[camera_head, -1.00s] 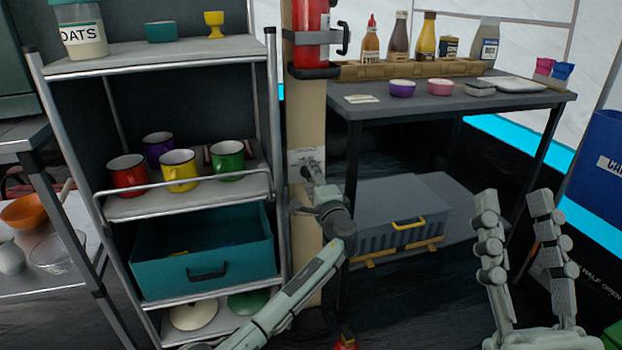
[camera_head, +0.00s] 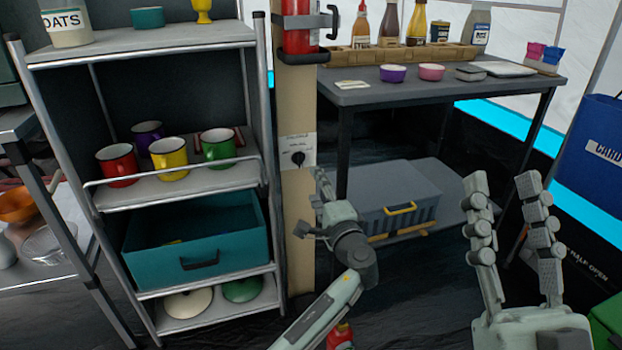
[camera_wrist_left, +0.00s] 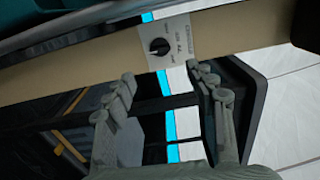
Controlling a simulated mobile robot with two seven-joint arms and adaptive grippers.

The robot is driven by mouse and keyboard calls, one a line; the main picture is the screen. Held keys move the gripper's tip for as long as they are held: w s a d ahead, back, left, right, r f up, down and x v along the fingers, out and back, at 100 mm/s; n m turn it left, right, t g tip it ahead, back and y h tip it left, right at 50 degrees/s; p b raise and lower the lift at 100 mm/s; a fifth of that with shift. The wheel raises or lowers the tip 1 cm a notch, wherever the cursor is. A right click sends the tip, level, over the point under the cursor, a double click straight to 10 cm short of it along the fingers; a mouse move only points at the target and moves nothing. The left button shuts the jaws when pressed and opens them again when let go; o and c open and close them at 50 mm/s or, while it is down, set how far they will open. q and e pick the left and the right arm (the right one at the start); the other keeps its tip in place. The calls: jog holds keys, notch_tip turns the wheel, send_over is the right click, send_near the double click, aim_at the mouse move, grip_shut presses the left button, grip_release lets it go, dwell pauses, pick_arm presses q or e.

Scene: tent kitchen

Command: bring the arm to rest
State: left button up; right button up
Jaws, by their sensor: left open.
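My left gripper (camera_head: 308,204) is open and empty in the head view, in front of the tan post and below the dial plate. Its two fingers also show spread apart in the wrist view (camera_wrist_left: 165,85), with nothing between them. A white plate with a black dial knob (camera_head: 298,158) is on the post, clear of the fingers. The knob shows in the wrist view too (camera_wrist_left: 159,46); its label is too small to read fully. My right gripper (camera_head: 503,182) stands upright at the right, fingers apart and empty.
A metal shelf rack (camera_head: 180,193) with mugs and a teal drawer (camera_head: 197,238) stands left of the post. A dark table (camera_head: 420,92) with bottles and bowls is behind right. A grey crate (camera_head: 395,190) sits beneath it. A fire extinguisher (camera_head: 297,30) hangs on the post.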

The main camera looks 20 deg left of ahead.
pick_arm(q)
jog(key=shift+s+d, duration=0.2)
jog(key=shift+s, duration=0.15)
